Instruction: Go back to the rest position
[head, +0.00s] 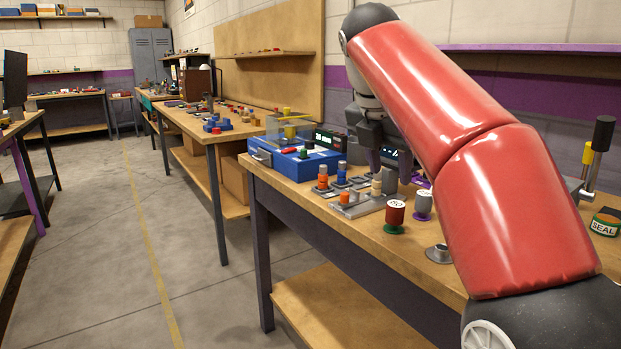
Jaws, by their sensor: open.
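My gripper (390,163) points down over the wooden workbench (415,262), at the bench's middle. Its fingers are apart, with a dark display behind them and nothing visible between them. Below and beside it is a grey slotted track (362,207) with pegs. Another orange peg (344,197) and a cream peg (376,188) stand nearer the gripper. My red arm hides much of the bench's right part.
A blue box (290,158) is at the bench's left. The floor aisle (150,230) is clear.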

